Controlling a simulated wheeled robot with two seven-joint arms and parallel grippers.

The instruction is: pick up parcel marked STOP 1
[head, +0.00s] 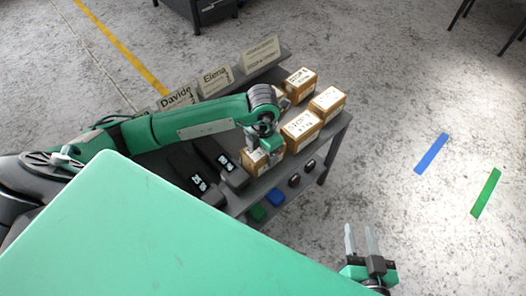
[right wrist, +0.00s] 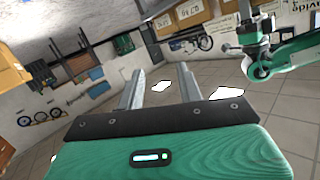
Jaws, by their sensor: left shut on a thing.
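Several brown cardboard parcels with white labels stand on the grey table at the right end. One parcel (head: 257,163) is at the front, below my left gripper (head: 265,143), which is shut on it; its label is partly covered and I cannot read its number. Another parcel (head: 301,131) stands just right of it, its label apparently STOP 3. Two more parcels stand behind, one at the right (head: 327,104) and one farther back (head: 300,83). Part of a further parcel shows behind my left wrist. My right gripper (head: 362,240) is open and empty, away from the table; its spread fingers show in the right wrist view (right wrist: 159,90).
The grey table (head: 335,128) carries name signs, including Davide (head: 177,97) and Elena (head: 215,80), and dark handheld devices (head: 222,163). A lower shelf holds a blue item (head: 275,198) and a green item (head: 257,212). Floor right of it is clear, with blue (head: 432,154) and green (head: 486,193) strips.

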